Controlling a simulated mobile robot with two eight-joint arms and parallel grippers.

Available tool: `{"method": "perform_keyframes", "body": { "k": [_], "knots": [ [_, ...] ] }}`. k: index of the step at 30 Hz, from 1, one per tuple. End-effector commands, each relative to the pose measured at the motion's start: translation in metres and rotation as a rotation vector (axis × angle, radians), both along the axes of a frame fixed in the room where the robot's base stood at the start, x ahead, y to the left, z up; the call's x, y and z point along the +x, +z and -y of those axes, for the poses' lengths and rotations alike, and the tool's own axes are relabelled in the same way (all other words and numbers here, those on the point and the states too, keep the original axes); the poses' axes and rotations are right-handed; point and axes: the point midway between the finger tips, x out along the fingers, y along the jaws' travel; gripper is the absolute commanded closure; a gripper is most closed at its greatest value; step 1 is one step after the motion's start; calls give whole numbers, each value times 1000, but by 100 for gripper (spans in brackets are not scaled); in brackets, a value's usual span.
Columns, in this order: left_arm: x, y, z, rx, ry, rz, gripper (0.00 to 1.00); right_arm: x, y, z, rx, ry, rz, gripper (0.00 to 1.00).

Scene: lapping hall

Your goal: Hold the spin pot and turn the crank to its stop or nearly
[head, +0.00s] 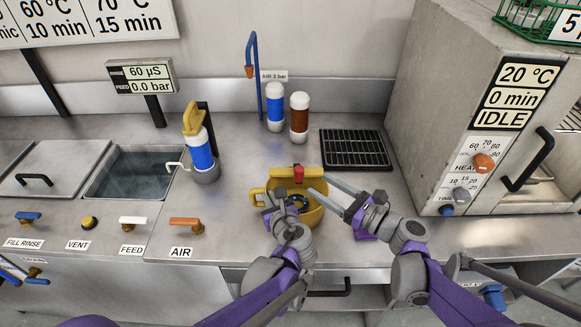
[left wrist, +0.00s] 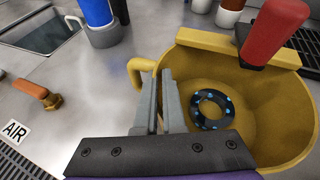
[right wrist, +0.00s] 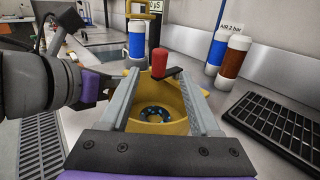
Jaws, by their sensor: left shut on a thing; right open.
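The yellow spin pot (head: 312,217) stands on the steel counter, with a loop handle at its left and a bar across its far rim. A black ring with blue dots (left wrist: 212,110) lies inside. The crank's red knob (head: 299,172) stands upright at the bar, and it also shows in the left wrist view (left wrist: 275,30). My left gripper (head: 268,200) is shut on the pot at its handle side; the exact grip is partly hidden. My right gripper (head: 318,184) is open and empty, right of the knob. In the right wrist view the knob (right wrist: 159,63) appears between its fingertips, apart from them.
A blue-banded bottle in a grey holder (head: 205,170) stands left of the pot. Blue and brown bottles (head: 299,118) stand behind it. A black grate (head: 355,149) lies to the right, before the oven-like cabinet (head: 440,110). A sink (head: 140,172) is at left, with valve handles along the front.

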Motion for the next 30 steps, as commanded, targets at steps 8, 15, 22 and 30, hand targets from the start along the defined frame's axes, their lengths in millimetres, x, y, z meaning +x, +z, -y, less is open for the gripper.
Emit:
{"method": "perform_keyframes", "body": {
  "k": [8,15,22,30],
  "knots": [
    [0,0,0,0,0,0,100,32,0,-42,0,5,1,37],
    [0,0,0,0,0,0,100,60,0,-73,0,2,1,37],
    [0,0,0,0,0,0,100,71,0,-86,0,0,1,37],
    [0,0,0,0,0,0,100,72,0,-86,0,-1,1,37]
  ]
}}
